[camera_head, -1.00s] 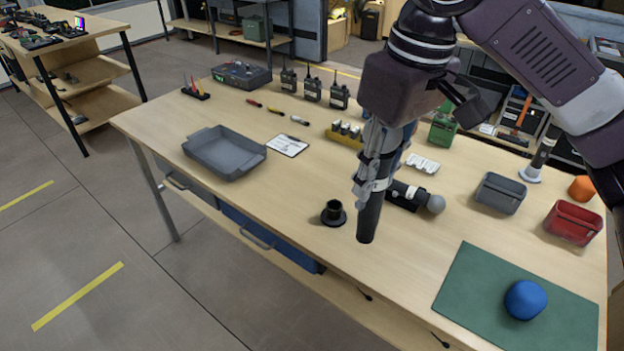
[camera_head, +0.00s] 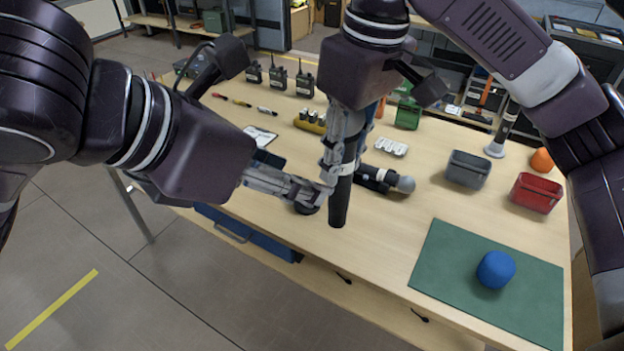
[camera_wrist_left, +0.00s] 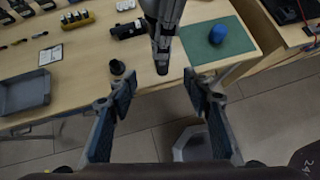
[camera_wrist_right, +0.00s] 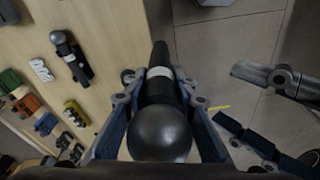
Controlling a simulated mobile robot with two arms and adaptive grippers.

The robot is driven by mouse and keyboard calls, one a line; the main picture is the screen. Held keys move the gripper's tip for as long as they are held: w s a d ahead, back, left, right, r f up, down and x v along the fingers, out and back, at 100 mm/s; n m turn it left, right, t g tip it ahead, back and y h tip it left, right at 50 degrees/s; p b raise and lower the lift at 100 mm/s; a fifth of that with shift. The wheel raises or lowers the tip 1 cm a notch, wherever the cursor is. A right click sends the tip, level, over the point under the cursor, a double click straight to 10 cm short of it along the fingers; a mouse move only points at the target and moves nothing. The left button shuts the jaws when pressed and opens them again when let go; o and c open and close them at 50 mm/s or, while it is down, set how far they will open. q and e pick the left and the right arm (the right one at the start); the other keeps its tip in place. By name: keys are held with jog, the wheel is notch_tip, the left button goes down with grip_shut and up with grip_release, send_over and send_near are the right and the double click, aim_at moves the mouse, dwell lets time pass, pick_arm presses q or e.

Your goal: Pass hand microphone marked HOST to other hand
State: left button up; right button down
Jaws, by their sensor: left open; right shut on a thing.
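My right gripper (camera_head: 340,160) is shut on a dark hand microphone (camera_head: 339,208) with a white band, holding it above the table with its handle pointing down. In the right wrist view its grey ball head (camera_wrist_right: 160,134) is close to the camera; no HOST marking is readable. My left gripper (camera_head: 322,192) is open, its fingertips beside the microphone handle in the head view. In the left wrist view the spread fingers (camera_wrist_left: 160,92) have an empty gap, with the handle's dark end (camera_wrist_left: 162,68) ahead of it. Whether they touch it, I cannot tell.
A second microphone (camera_head: 404,184) lies on the table (camera_head: 350,243) behind. A round black holder (camera_head: 307,209) is partly hidden by my left gripper. Grey (camera_head: 468,170) and red (camera_head: 537,194) bins and a green mat (camera_head: 450,265) with a blue object (camera_head: 496,269) stand right.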

pick_arm(q)
jog(key=x, duration=1)
pick_arm(e)
jog(key=shift+w, duration=0.1)
pick_arm(q)
jog(key=shift+c, duration=0.6)
jog(key=shift+w, duration=0.1)
grip_shut()
pick_arm(e)
jog(key=shift+d, duration=0.1)
jog(key=c, duration=1.5)
grip_release()
